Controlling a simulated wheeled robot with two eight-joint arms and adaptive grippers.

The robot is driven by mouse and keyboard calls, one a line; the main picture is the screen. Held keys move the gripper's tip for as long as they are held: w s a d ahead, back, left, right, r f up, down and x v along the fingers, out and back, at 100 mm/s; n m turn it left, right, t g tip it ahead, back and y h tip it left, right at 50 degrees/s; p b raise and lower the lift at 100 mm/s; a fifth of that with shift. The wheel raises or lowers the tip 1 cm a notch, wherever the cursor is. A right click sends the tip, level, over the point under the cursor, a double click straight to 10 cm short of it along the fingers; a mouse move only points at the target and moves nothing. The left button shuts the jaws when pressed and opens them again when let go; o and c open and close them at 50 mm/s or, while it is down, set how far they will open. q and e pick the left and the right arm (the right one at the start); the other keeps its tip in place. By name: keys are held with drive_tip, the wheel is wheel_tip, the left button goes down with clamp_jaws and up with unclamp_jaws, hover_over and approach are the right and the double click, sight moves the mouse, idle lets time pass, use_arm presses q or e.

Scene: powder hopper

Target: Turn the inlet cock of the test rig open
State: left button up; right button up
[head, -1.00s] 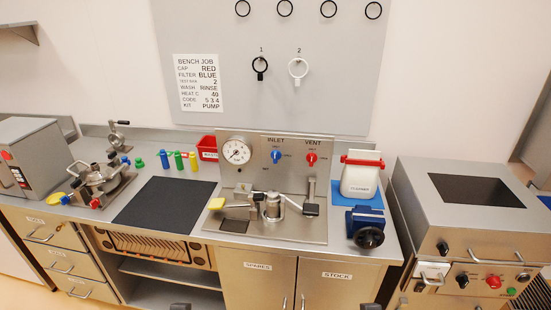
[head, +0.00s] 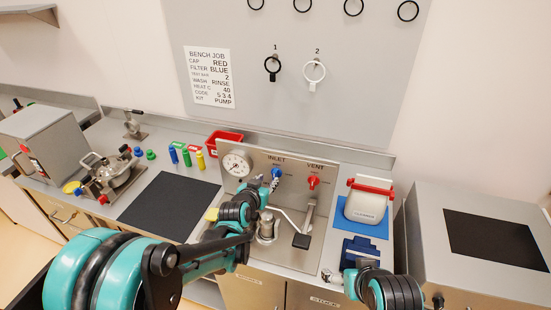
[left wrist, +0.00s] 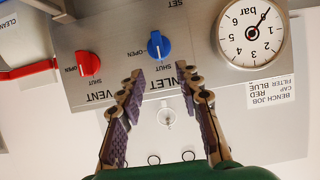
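The inlet cock is a blue knob (left wrist: 158,44) on the rig's grey panel, and it also shows in the head view (head: 276,173). Its grip stands vertical in the left wrist view, in line with the SHUT mark; the OPEN mark is to its left there. My left gripper (left wrist: 160,74) is open, its two fingers apart and empty, in front of the panel. In the picture the fingertips lie just below the knob, on either side; I see no contact. My right gripper (head: 334,278) is low at the rig's front right, too small to read.
The red vent cock (left wrist: 88,64) sits beside the inlet cock, and the gauge (left wrist: 251,34) on its other side. In the head view, a lever with a black pad (head: 301,240) stands below the panel.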

sight(274, 172)
use_arm(q)
drive_tip(key=b+x, duration=0.1)
drive_tip(key=x, duration=0.7)
drive_tip(key=shift+w+r, duration=0.1)
drive_tip(key=shift+w, duration=0.05)
clamp_jaws()
